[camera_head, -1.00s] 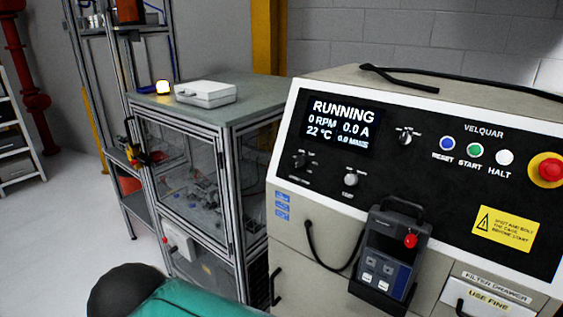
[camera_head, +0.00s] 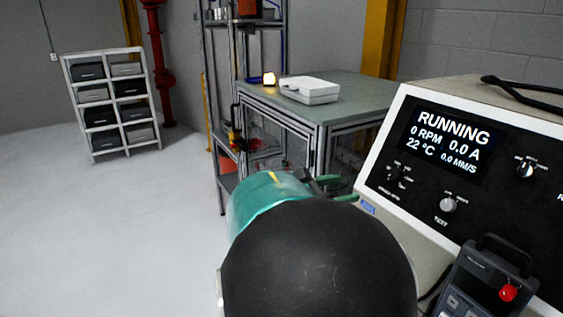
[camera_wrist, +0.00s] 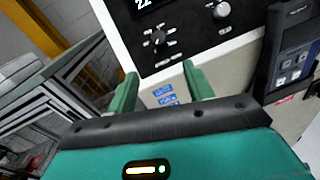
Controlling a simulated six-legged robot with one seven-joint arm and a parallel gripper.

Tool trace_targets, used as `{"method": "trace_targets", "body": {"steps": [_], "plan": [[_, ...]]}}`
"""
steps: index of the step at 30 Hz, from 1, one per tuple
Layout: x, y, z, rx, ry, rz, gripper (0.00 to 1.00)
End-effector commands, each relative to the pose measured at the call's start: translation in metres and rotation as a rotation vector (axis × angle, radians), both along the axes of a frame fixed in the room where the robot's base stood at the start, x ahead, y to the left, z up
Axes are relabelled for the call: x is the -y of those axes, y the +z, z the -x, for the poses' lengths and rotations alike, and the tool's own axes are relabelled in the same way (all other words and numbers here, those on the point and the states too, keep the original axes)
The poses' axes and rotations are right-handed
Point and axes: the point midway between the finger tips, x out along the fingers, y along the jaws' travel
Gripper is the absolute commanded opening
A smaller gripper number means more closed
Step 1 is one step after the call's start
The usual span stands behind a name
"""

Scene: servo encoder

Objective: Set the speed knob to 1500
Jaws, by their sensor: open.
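The control panel (camera_head: 480,200) is black with a white frame, and its display (camera_head: 447,137) reads RUNNING, 0 RPM, 0.0 A and 22 °C. A small dark knob (camera_head: 393,174) with marks around it sits below the display at the panel's left; it looks like the speed knob, but its label is too small to read. It also shows in the wrist view (camera_wrist: 158,38). My gripper (camera_head: 336,188) is open, its two green fingers (camera_wrist: 160,76) apart and empty. In the wrist view, the fingers point toward the panel's lower edge, short of the dark knob.
A silver knob (camera_head: 448,205) is right of the dark one, and another knob (camera_head: 526,168) is higher up. A handheld pendant (camera_head: 485,280) hangs at the lower right. A bench with a white case (camera_head: 310,90) stands behind my gripper. The floor at left is clear.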

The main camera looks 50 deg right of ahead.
Motion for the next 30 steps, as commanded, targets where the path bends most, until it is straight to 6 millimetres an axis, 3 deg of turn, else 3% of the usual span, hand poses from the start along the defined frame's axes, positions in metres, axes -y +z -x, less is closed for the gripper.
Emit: {"method": "trace_targets", "body": {"steps": [8, 24, 30], "plan": [[0.026, 0.004, 0.016, -0.045, -0.011, 0.013, 0.52], [0.112, 0.003, 0.065, -0.040, -0.006, 0.012, 0.52], [0.126, 0.003, 0.073, -0.041, -0.003, 0.012, 0.52]]}}
